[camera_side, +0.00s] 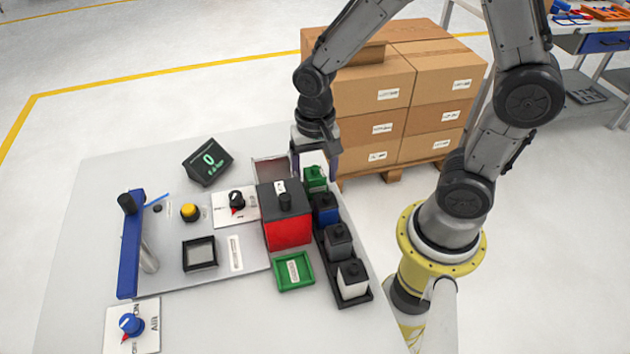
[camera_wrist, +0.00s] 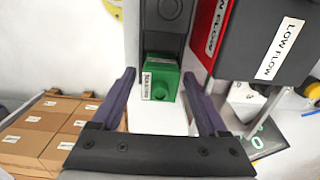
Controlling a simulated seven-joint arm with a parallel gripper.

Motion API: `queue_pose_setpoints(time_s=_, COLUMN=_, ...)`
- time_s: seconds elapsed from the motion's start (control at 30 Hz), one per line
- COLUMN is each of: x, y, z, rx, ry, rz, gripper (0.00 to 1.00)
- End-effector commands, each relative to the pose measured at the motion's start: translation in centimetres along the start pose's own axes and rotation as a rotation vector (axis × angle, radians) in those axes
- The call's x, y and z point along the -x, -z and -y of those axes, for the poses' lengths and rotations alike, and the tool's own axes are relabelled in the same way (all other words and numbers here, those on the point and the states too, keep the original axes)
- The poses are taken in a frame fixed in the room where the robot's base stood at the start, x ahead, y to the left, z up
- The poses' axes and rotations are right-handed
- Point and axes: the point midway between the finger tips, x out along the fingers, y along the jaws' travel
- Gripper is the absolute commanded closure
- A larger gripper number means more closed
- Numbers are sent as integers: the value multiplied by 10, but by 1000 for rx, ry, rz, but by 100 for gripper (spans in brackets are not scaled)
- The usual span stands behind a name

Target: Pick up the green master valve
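The green master valve (camera_side: 315,180) is a small green block with a knob on top, in the far end slot of a black rack (camera_side: 366,297). In the wrist view the green valve (camera_wrist: 160,84) shows a white label on its side. My gripper (camera_side: 315,170) is open and empty, pointing down over the green valve. In the wrist view its two dark fingers (camera_wrist: 159,76) stand on either side of the valve with gaps. I cannot tell how far down the fingertips reach beside it.
The rack also holds a blue block (camera_side: 325,215), a grey block (camera_side: 338,242) and a white block (camera_side: 352,280). A tall red and black box (camera_side: 287,231) stands close to the left of the rack. Stacked cartons (camera_side: 372,88) stand behind.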

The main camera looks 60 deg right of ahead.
Motion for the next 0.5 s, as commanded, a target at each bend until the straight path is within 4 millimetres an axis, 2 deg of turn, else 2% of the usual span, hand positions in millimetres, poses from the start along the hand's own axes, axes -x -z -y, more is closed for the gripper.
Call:
queue_pose_setpoints(time_s=0.03, x=0, y=0, z=0, rx=0, ry=0, rz=0, gripper=35)
queue_pose_setpoints(time_s=0.07, x=0, y=0, z=0, rx=0, ry=0, rz=0, gripper=40)
queue_pose_setpoints(time_s=0.4, x=0, y=0, z=0, rx=0, ry=1, rz=0, gripper=100)
queue_pose_setpoints(time_s=0.5, x=1, y=0, z=0, rx=0, ry=1, rz=-1, gripper=100)
